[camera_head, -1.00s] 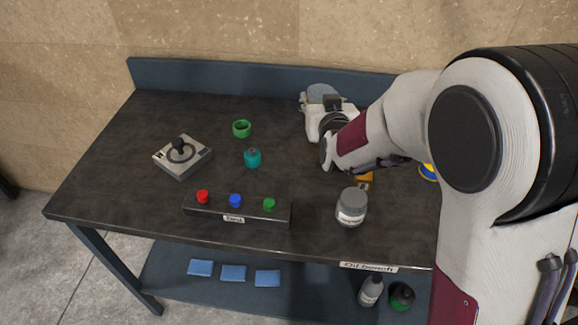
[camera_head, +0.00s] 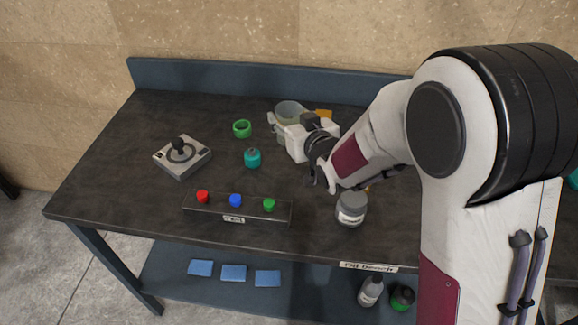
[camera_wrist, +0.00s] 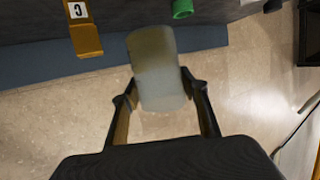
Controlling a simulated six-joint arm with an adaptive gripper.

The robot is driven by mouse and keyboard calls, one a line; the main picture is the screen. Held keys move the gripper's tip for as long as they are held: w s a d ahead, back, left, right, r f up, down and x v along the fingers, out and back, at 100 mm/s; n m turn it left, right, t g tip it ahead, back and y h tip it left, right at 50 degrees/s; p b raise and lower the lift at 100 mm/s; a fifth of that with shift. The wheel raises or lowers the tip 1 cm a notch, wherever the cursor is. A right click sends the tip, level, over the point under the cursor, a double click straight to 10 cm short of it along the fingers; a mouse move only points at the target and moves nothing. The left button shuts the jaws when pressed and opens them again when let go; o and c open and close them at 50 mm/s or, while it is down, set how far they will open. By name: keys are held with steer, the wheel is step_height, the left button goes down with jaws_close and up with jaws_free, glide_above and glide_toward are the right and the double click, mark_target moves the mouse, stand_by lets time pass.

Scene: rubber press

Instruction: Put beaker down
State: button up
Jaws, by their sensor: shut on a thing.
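The beaker (camera_head: 288,110) is a translucent grey-green cup with a small handle or spout at its left, near the back of the bench. My gripper (camera_head: 290,132) comes at it from the front right and is shut on it. In the wrist view the beaker (camera_wrist: 158,72) sits between the two dark fingers of my gripper (camera_wrist: 160,85). The beaker looks roughly upright in the head view. My gripper hides part of its lower side, so I cannot tell whether its base touches the bench top (camera_head: 110,170).
An orange holder (camera_head: 324,113) is just behind right.

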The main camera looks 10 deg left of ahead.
steer(key=shift+f, duration=2.9)
steer(key=shift+f, duration=2.05)
steer(key=shift+f, duration=0.2)
steer(key=o, duration=1.3)
steer(key=shift+r, duration=0.2)
steer(key=shift+v, duration=3.75)
